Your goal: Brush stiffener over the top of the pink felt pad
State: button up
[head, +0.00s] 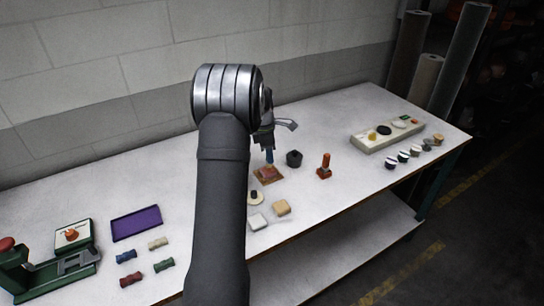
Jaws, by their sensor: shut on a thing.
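The pink felt pad (267,173) lies on a brown square board (257,181) near the middle of the table, just right of my arm in the head view. My gripper (267,146) is above the pad, pointing down. My arm hides part of the table to the left of the pad. The stiffener on the pad's surface is too small to make out.
A dark round pot (294,159) and a red-handled stamp (324,167) stand right of the pad. A purple tray (136,224) is at left, a pale rack (386,135) at right. The table's middle right is clear.

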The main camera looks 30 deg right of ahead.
jog(key=shift+w+r, duration=0.25)
jog(key=shift+s+r, duration=0.1)
jog(key=shift+r, duration=3.7)
